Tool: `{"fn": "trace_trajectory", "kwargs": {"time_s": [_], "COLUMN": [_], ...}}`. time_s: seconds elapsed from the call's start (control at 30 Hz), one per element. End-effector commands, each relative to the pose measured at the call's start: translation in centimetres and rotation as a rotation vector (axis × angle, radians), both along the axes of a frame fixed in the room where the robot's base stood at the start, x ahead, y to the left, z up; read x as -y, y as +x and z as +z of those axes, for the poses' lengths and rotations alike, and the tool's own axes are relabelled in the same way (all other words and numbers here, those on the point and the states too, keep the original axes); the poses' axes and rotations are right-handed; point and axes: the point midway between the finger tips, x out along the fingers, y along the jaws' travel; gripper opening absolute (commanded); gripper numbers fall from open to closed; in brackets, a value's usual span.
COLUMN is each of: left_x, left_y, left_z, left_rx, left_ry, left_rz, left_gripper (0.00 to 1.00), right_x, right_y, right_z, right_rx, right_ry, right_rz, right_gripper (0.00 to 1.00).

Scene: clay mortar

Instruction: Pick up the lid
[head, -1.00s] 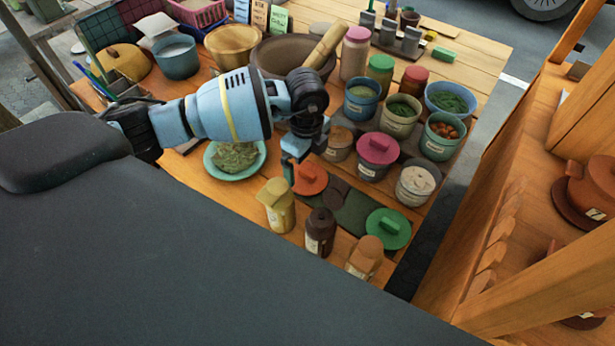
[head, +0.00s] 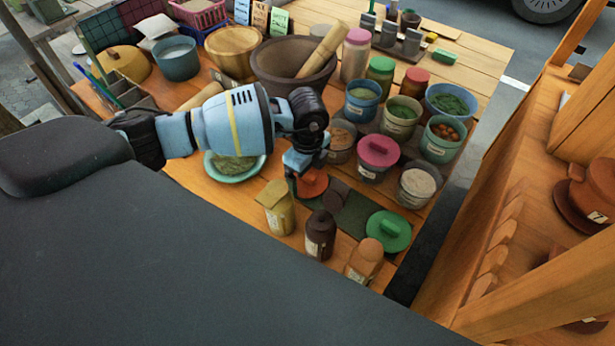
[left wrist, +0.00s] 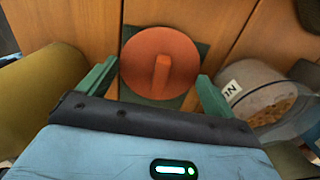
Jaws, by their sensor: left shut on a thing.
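The orange-red round lid (head: 314,184) with a bar handle lies on a dark green mat (head: 352,215), partly hidden behind my left gripper (head: 296,186). In the left wrist view the lid (left wrist: 160,62) sits between the two green fingers of my left gripper (left wrist: 157,85). The fingers are wide apart and shut on opposite sides of its rim. The lid appears flat and low over the mat; I cannot tell whether it still touches it. My right gripper is not in view.
A mustard jar (head: 277,207), a dark brown jar (head: 320,235) and an orange-brown jar (head: 364,261) stand close in front. Several spice pots, including a pink-lidded one (head: 378,152), stand behind and right. A mortar (head: 270,68) stands farther back.

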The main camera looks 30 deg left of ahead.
Motion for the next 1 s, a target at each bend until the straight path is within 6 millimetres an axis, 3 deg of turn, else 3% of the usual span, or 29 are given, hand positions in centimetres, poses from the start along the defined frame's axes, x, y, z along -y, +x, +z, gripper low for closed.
{"fn": "trace_trajectory", "kwargs": {"time_s": [0.17,0.6,0.8,1.0], "left_x": [0.0,0.0,0.0,-0.1], "left_y": [0.1,0.1,0.0,0.1], "left_z": [1.0,8.6,10.0,10.1], "left_rx": [0.004,0.004,0.002,0.001], "left_ry": [-0.002,-0.001,0.001,0.001], "left_rz": [0.000,-0.001,-0.001,0.003], "left_gripper": [0.70,0.70,0.70,0.70], "right_x": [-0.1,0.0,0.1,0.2], "right_y": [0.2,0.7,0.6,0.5], "right_z": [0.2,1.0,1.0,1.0], "right_rx": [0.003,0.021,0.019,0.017], "right_ry": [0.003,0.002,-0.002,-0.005], "right_rz": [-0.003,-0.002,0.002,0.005], "right_gripper": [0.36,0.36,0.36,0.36]}}
